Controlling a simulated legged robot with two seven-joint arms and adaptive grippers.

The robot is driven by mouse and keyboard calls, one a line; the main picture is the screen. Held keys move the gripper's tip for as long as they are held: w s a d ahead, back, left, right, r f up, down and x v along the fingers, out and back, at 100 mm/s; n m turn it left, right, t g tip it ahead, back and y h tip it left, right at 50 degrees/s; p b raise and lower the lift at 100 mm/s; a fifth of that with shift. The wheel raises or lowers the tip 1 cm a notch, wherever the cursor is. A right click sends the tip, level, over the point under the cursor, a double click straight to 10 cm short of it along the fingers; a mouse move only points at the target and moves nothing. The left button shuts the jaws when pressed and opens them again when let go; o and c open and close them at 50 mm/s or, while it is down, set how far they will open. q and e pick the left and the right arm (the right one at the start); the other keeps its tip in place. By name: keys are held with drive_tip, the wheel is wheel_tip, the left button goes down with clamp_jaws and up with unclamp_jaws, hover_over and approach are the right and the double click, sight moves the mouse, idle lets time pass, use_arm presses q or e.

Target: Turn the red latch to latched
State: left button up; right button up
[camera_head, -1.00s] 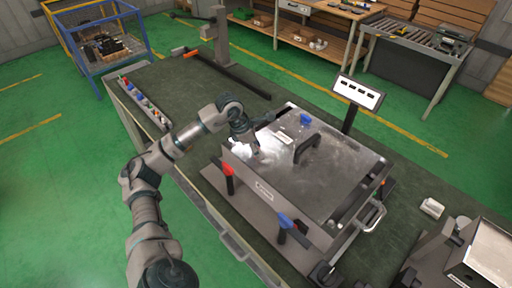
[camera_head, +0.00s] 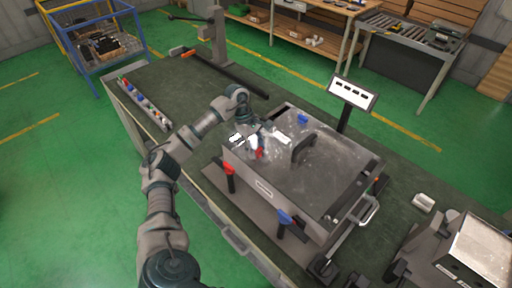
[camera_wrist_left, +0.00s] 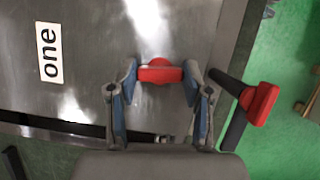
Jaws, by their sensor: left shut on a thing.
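A red knob-like latch (camera_head: 258,153) stands on the metal top of the heating box (camera_head: 335,185), near its left front edge. In the left wrist view the red latch (camera_wrist_left: 160,72) lies between my two fingertips, its bar running across from finger to finger. My left gripper (camera_head: 255,143) reaches down onto it from the left and is shut on it; it also shows in the left wrist view (camera_wrist_left: 160,82). A second red part, a lever handle (camera_head: 229,171), is on the box's front side, apart from my fingers. My right gripper is not in view.
A blue knob (camera_head: 302,118) and a dark raised handle (camera_head: 304,148) stand on the box top. A blue lever handle (camera_head: 285,217) is at the front. A sign (camera_head: 352,93) stands behind the box.

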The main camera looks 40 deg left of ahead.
use_arm(q)
drive_tip(key=shift+f+m+g, duration=0.15)
drive_tip(key=shift+m+g, duration=0.15)
drive_tip(key=shift+m, duration=0.3)
drive_tip(key=o, duration=1)
drive_tip(key=shift+o, duration=0.8)
drive_tip(key=shift+w+a, duration=0.1)
drive_tip(key=shift+w, duration=0.05)
drive_tip(key=v, duration=1.2)
drive_tip(key=shift+f, duration=0.1)
